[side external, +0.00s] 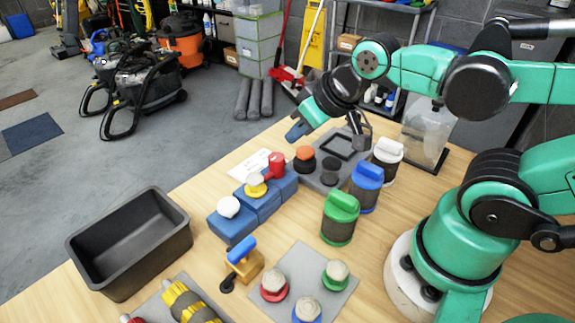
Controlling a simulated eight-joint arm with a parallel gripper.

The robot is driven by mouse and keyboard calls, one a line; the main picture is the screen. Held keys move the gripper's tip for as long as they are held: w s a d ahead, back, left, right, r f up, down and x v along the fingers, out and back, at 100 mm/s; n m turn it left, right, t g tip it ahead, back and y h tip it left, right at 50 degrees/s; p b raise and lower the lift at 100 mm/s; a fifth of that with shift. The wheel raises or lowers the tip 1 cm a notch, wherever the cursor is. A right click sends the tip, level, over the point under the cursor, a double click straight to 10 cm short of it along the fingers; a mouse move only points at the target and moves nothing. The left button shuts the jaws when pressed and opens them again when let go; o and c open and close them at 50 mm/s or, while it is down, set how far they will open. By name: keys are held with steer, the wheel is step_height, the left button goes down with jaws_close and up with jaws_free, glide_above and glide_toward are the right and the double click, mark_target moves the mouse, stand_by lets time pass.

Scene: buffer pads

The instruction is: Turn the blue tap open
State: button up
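The tap has a brass body (246,267) and a blue handle (242,249). It stands on the wooden table in front of the blue blocks, with a small dark part at its lower left. The blue handle slants up to the right in the picture. My gripper (331,134) is well behind and to the right of the tap, above the back of the table. Its two fingers appear spread apart with nothing visible between them. It is not touching the tap.
A black bin (130,245) stands left. Blue blocks (232,226) with coloured knobs stand behind the tap. A grey pad (305,262) with several knobs lies right of it.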

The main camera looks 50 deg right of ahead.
steer(key=o, duration=0.4)
steer(key=shift+a, duration=0.25)
steer(key=shift+c, duration=0.2)
steer(key=o, duration=0.9)
steer(key=a+g, duration=0.1)
steer(key=a, duration=0.1)
steer(key=a+g, duration=0.1)
steer(key=a, duration=0.1)
steer(key=a+f+g+y, duration=0.1)
steer(key=a, duration=0.1)
steer(key=shift+w+a, duration=0.15)
steer(key=shift+a, duration=0.1)
steer(key=g+h, duration=0.1)
steer(key=g, duration=0.3)
glide_above(241, 247)
step_height(241, 247, down, 3)
steer(key=shift+r, duration=0.2)
steer(key=shift+f, duration=2.8)
steer(key=c, duration=1.3)
